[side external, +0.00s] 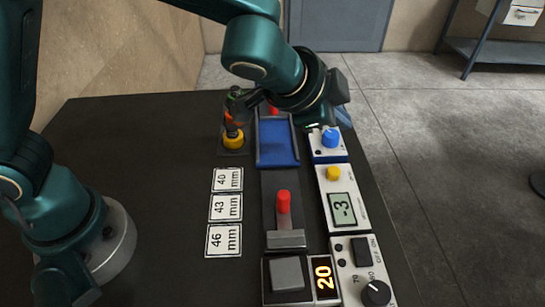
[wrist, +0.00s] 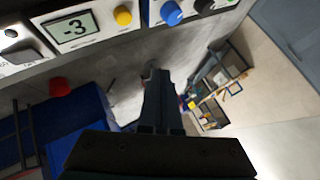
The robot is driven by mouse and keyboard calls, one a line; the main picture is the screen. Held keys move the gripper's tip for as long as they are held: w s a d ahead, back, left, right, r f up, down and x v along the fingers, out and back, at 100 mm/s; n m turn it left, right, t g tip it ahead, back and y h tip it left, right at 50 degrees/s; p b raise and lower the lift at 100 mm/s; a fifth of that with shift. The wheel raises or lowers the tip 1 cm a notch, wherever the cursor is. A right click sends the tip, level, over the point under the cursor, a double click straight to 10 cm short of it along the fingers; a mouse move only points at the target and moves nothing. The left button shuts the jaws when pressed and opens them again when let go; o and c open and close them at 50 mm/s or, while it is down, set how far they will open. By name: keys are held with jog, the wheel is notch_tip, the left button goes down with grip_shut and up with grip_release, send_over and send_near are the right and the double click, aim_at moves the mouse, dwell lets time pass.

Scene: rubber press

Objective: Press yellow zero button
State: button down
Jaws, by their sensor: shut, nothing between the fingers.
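The yellow button (side external: 333,173) sits at the far end of the white gauge (side external: 350,190), whose display reads -3. The button also shows at the top of the wrist view (wrist: 123,15), with the display to its left. My gripper (wrist: 153,72) points up through the middle of the wrist view, with its fingers together and nothing between them. It is apart from the yellow button, which lies up and left of the fingertips there. In the side view the wrist is beyond the gauge, above the far end of the table, and the fingertips are hard to make out.
A blue knob (side external: 331,138) stands on a module beyond the gauge. A dial box (side external: 362,260) is nearer. The table's left middle is clear.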

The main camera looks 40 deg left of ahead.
aim_at(336, 167)
jog(key=shift+f, duration=4.1)
jog(key=shift+f, duration=0.15)
jog(key=shift+f, duration=0.25)
jog(key=shift+f, duration=0.8)
jog(key=shift+r, duration=1.25)
jog(key=shift+r, duration=2.5)
